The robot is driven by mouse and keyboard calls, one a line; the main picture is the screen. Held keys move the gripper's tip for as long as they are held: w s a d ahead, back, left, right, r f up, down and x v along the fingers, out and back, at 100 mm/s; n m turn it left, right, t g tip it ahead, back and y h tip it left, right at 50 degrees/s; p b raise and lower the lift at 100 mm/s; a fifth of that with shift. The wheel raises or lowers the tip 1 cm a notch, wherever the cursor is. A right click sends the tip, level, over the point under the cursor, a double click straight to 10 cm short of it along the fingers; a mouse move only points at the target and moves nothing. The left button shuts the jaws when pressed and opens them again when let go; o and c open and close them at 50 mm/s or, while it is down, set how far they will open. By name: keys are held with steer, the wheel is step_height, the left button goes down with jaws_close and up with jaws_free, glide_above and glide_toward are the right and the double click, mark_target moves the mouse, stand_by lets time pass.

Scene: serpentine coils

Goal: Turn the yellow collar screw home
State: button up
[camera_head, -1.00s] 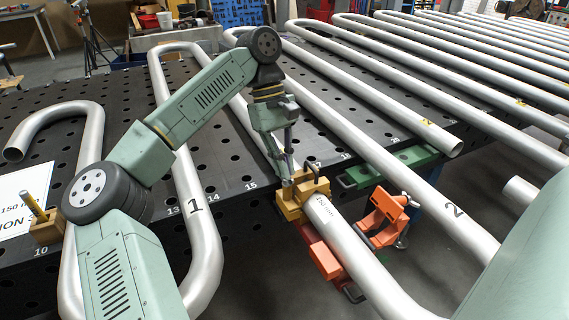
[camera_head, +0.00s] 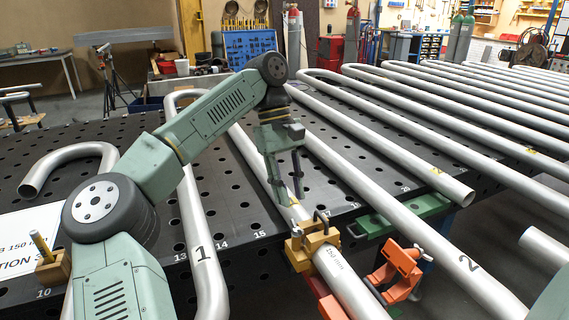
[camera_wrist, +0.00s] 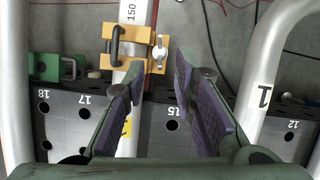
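The yellow collar (camera_head: 312,246) sits around a grey pipe marked 150 mm at the table's front edge. A black handle (camera_head: 322,222) stands on it. In the wrist view, the collar (camera_wrist: 136,32) is near the top, with the black handle (camera_wrist: 115,45) on its left and a silver screw with a crosswise head (camera_wrist: 158,54) on its right. My gripper (camera_head: 284,203) is above and behind the collar, apart from it. In the wrist view, my gripper's fingers (camera_wrist: 158,80) are spread with nothing between them, and the screw lies beyond their tips.
Orange clamps (camera_head: 400,272) are right of the collar, below the table edge. A green clamp (camera_head: 415,211) is at the edge behind them. Bent pipes lie on both sides over the black perforated table (camera_head: 235,205). A yellow block with a peg (camera_head: 52,268) stands at left.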

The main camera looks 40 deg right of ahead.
steer(key=v, duration=0.6)
steer(key=shift+r, duration=0.25)
stand_by(0.4)
